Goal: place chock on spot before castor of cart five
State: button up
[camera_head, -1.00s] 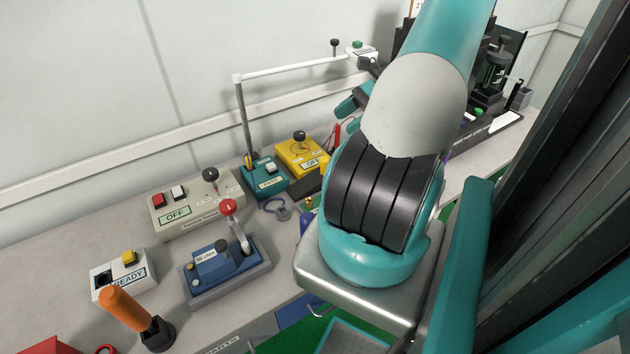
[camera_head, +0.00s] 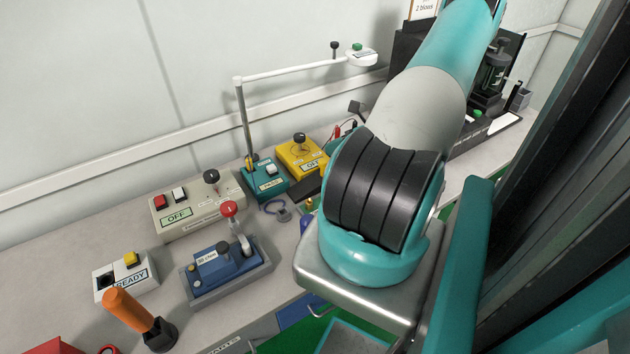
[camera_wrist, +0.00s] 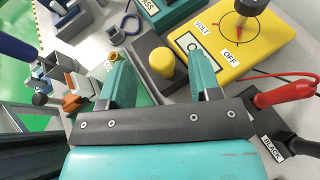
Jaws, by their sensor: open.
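No chock, castor or cart marked five can be made out in either view. My gripper (camera_wrist: 157,62) shows in the wrist view with its two teal fingers apart. A yellow cylindrical knob (camera_wrist: 161,66) on a dark block (camera_wrist: 150,48) appears between the fingers; I cannot tell whether they touch it. In the head view the gripper is mostly hidden behind my arm.
A yellow VOLT tester (camera_wrist: 245,35) with a dial and a red probe (camera_wrist: 288,94) lie close to the gripper. Head view: teal box (camera_head: 266,178) with tall post, grey OFF box (camera_head: 195,208), blue tester (camera_head: 225,268), READY box (camera_head: 125,277), orange-handled tool (camera_head: 128,307).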

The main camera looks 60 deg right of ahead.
aim_at(310, 179)
jog(key=p+x, duration=0.1)
jog(key=x, duration=0.4)
jog(key=shift+w+a+f, duration=0.1)
jog(key=shift+f, duration=0.1)
grip_shut()
jog(key=shift+r, duration=0.1)
